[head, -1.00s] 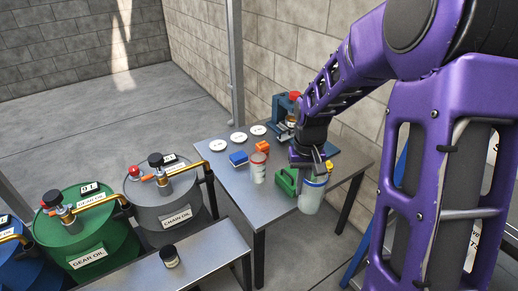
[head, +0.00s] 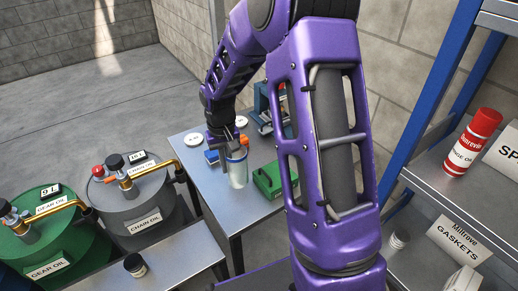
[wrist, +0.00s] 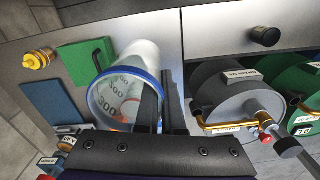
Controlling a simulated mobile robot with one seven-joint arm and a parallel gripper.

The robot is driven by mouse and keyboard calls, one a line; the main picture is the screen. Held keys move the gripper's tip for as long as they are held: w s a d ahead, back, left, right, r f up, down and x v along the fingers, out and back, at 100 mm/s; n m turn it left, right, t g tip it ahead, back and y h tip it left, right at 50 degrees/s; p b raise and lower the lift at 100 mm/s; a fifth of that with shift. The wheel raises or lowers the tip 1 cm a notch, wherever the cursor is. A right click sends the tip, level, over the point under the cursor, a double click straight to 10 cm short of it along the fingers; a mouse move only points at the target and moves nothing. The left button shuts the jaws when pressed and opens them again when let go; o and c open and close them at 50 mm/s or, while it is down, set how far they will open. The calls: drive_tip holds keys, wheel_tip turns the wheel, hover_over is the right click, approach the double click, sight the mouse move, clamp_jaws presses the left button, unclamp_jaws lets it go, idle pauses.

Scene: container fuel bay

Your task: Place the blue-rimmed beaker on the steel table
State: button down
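The blue-rimmed beaker (head: 238,172) is clear, upright or nearly so in the head view, over the grey steel table (head: 262,213). I cannot tell whether its base touches the top. My gripper (head: 236,148) is at its rim. In the wrist view the beaker (wrist: 110,98) shows its open mouth and printed volume marks. One dark finger of my gripper (wrist: 161,105) is inside the mouth and the other is outside, with the wall between them. The gripper looks shut on the wall.
A lower bench (head: 185,262) holds a black-lidded jar (head: 135,265). Oil drums (head: 138,212) stand left, shelving (head: 440,185) right.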

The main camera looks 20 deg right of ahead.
drive_tip(key=f+n, duration=0.2)
drive_tip(key=f, duration=0.3)
drive_tip(key=w+f+n, duration=0.1)
drive_tip(key=f+n, duration=0.2)
drive_tip(key=f, duration=0.2)
drive_tip(key=f+n, duration=0.3)
drive_tip(key=f, duration=0.2)
drive_tip(key=shift+w+a+f+p, duration=0.2)
drive_tip(key=shift+w+a+p, duration=0.1)
drive_tip(key=shift+w+a, duration=0.1)
drive_tip(key=shift+f, duration=0.25)
drive_tip(key=c, duration=1)
unclamp_jaws()
drive_tip(key=shift+r, duration=0.1)
drive_tip(key=shift+c, duration=0.2)
drive_tip(key=shift+r, duration=0.1)
